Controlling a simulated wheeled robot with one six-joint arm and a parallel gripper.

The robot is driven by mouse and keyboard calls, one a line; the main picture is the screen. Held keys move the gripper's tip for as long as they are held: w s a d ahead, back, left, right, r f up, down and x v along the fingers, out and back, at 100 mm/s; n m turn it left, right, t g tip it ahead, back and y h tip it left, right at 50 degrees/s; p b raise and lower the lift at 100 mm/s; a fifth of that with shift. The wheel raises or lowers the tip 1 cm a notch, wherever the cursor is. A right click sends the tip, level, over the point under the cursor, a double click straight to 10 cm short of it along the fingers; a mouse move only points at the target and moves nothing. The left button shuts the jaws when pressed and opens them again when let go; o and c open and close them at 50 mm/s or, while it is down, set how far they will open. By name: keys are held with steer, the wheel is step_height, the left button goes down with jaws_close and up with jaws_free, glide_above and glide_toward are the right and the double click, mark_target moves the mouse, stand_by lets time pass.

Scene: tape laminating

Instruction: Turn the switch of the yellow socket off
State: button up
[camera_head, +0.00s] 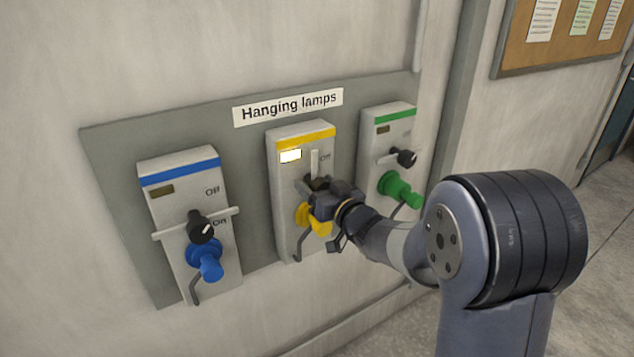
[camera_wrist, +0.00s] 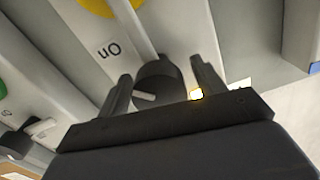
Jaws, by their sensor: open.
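The yellow-striped socket (camera_head: 302,134) is the middle one on the wall panel. Its indicator window (camera_head: 290,156) is lit, and its bar (camera_head: 314,160) stands upright beside the "Off" label. My gripper (camera_head: 322,190) is at this socket's dark switch knob and partly hides it and the yellow plug (camera_head: 302,215). In the wrist view, the dark round knob (camera_wrist: 157,84) with a light pointer sits between the fingers of my open gripper (camera_wrist: 162,77). The "On" label (camera_wrist: 108,49) shows nearby. Whether a finger touches the knob, I cannot tell.
The blue-striped socket (camera_head: 179,172) is at left and the green-striped socket (camera_head: 394,119) at right; both have dark windows and crosswise bars. A "Hanging lamps" sign (camera_head: 288,106) is above. The blue plug (camera_head: 206,262) and green plug (camera_head: 400,190) stick out from the panel.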

steer(key=shift+w+a, duration=0.15)
steer(key=shift+w, duration=0.05)
steer(key=shift+c, duration=0.6)
steer(key=c, duration=1.3)
